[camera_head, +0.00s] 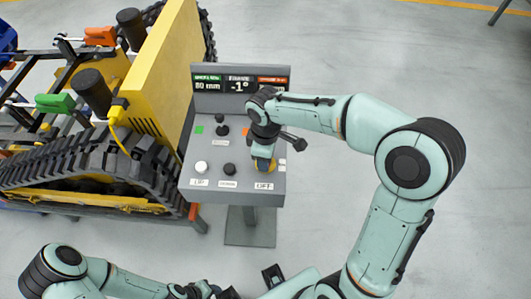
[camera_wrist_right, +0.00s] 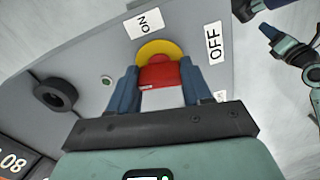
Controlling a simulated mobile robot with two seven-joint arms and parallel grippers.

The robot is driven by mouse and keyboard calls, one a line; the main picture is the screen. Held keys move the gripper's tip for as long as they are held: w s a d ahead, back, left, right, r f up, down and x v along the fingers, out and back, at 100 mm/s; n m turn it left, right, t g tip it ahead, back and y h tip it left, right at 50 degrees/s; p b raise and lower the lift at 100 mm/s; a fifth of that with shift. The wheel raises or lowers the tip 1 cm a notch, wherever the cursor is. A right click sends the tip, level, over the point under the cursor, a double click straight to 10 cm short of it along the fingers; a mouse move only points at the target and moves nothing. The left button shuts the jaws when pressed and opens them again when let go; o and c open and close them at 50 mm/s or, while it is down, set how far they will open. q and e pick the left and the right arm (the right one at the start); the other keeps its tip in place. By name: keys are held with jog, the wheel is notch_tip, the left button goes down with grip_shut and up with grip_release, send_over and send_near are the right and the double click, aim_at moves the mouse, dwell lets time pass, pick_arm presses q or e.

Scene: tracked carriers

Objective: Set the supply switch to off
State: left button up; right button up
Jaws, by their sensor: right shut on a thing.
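The supply switch is a red knob (camera_wrist_right: 158,74) on a yellow disc (camera_wrist_right: 150,50), between a white ON label (camera_wrist_right: 143,22) and a white OFF label (camera_wrist_right: 214,42). In the head view the disc's yellow rim (camera_head: 272,168) shows behind my right gripper, near the console's front right corner, with the OFF label (camera_head: 264,186) in front. My right gripper (camera_wrist_right: 160,85) is shut on the red knob, one blue finger on each side. I cannot tell which label the knob points to. My left gripper (camera_head: 203,290) is at the bottom edge, partly cut off, away from the console.
The grey console (camera_head: 205,150) also carries a white button (camera_head: 201,168), a black knob (camera_head: 229,169), a small lever (camera_head: 221,127) and a display (camera_head: 240,84). A yellow tracked carrier (camera_head: 160,70) stands close on the left. The floor on the right is clear.

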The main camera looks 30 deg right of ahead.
pick_arm(q)
jog(key=shift+w+r, duration=0.2)
jog(key=shift+r, duration=0.15)
pick_arm(e)
jog(key=shift+n, duration=0.8)
jog(key=o, duration=1.1)
jog(key=shift+c, duration=0.2)
pick_arm(q)
jog(key=shift+w+r+p, duration=0.35)
jog(key=shift+r+p, duration=0.25)
jog(key=shift+w+r+p, duration=0.35)
jog(key=shift+r+p, duration=0.2)
pick_arm(e)
notch_tip(320, 180, up, 14)
jog(key=shift+f, duration=0.25)
pick_arm(q)
jog(key=shift+s, duration=0.1)
pick_arm(e)
jog(key=shift+f, duration=0.1)
